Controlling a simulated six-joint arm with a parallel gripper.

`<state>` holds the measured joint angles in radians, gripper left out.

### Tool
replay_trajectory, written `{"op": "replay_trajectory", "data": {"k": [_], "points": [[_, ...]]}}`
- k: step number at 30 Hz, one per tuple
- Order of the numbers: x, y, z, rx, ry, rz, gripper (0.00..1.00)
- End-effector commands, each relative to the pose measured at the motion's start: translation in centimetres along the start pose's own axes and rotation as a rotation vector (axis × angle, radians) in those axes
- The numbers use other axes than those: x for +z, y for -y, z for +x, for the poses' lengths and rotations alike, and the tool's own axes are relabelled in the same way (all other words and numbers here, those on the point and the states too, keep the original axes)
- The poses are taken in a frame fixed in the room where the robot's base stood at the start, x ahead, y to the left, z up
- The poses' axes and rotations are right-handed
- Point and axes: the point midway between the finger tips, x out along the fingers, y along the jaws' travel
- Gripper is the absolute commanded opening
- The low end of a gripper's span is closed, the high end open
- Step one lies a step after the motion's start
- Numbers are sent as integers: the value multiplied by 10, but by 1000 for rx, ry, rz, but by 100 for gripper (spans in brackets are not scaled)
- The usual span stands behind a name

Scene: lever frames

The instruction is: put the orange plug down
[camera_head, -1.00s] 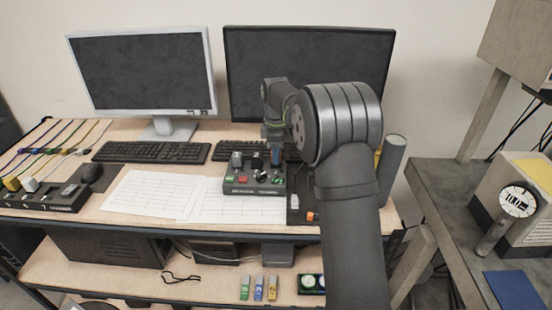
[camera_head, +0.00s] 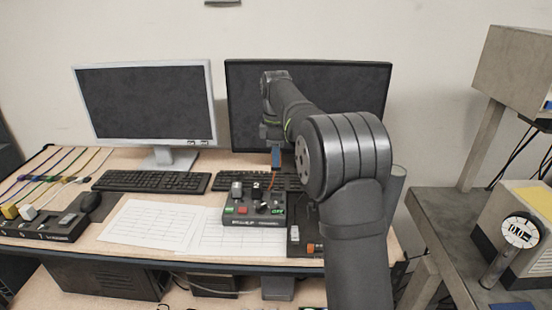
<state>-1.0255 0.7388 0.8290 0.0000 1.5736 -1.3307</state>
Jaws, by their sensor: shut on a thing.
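My gripper (camera_head: 273,145) is in front of the right monitor, above the back of the control box, and points down. It is shut. The orange plug in it cannot be made out clearly; a thin reddish-orange strand hangs just below the gripper. A small blue part (camera_head: 276,158) shows at the gripper's tip; I cannot tell whether it belongs to the gripper or to the held thing.
A control box (camera_head: 254,213) with knobs and buttons stands below the gripper. White paper sheets (camera_head: 150,222) lie to its left. Keyboards (camera_head: 152,181), two monitors (camera_head: 143,100) and a power strip with plugs (camera_head: 42,228) fill the back and left. My arm hides the desk's right side.

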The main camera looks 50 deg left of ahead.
Motion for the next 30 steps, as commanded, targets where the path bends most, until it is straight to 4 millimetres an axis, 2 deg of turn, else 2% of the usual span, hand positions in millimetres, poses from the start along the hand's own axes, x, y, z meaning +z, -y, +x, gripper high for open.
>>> {"op": "replay_trajectory", "data": {"k": [7,11,14,24,30], "points": [[0,2,0,0,0,-10,4],[-4,16,1,0,0,-78,4],[-7,37,3,-1,0,-181,4],[-12,130,23,-1,0,-606,4],[-11,162,33,0,0,-749,4]]}}
